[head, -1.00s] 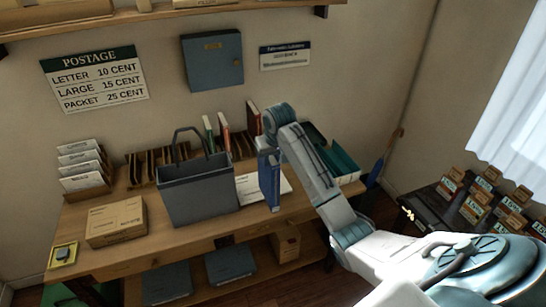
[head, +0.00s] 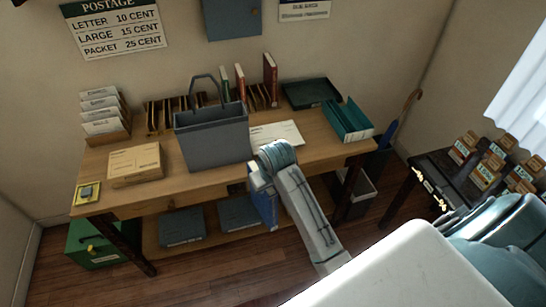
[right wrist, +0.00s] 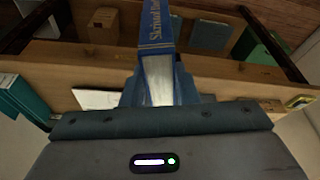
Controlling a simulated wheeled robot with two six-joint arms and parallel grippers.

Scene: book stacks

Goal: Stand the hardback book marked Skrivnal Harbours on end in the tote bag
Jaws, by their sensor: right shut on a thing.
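The blue hardback book (head: 264,208) is in my right gripper (head: 262,186), hanging at the table's front edge, partly hidden by my arm. The book is apart from the bag. The bag's inside is mostly hidden. My left gripper is out of view.
The wooden table (head: 310,157) holds a cardboard box (head: 135,165) left of the bag, a white paper (head: 277,134), upright books (head: 270,78) behind and a teal tray (head: 348,122) at right. A lower shelf holds flat blue boxes (head: 181,227).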

